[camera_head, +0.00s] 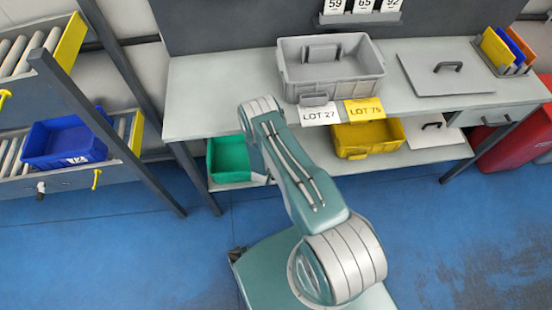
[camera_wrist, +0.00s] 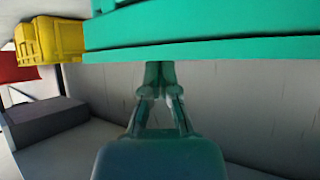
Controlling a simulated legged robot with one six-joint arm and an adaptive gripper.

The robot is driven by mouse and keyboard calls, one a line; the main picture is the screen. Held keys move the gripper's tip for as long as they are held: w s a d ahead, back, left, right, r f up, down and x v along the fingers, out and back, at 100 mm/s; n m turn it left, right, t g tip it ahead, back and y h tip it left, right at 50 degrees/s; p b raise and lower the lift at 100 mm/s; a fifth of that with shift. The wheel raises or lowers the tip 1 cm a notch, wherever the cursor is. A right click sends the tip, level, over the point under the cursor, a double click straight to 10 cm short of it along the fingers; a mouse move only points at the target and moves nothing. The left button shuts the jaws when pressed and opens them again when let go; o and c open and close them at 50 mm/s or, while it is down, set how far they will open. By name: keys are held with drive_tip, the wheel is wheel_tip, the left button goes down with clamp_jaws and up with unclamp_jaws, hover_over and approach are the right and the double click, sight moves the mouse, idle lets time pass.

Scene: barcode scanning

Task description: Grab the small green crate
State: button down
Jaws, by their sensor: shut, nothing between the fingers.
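The small green crate (camera_head: 230,160) is on the lower shelf of the workbench, at its left end. My arm hides its right part in the head view. In the wrist view the green crate (camera_wrist: 200,50) fills the top of the picture, close up. My gripper (camera_wrist: 158,72) is shut and empty, and its fingertips reach the crate's edge in that picture. I cannot tell whether they touch it. In the head view the gripper is hidden beneath the bench top, behind my arm.
A yellow crate (camera_head: 367,138) sits right of the green one on the lower shelf and shows in the wrist view (camera_wrist: 50,40). The bench top (camera_head: 215,95) overhangs the shelf. A grey crate (camera_head: 330,70) stands on it. A blue crate (camera_head: 63,141) is on the rollers at left.

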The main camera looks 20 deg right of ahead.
drive_tip(key=shift+f, duration=0.3)
drive_tip(key=shift+s+f, duration=0.1)
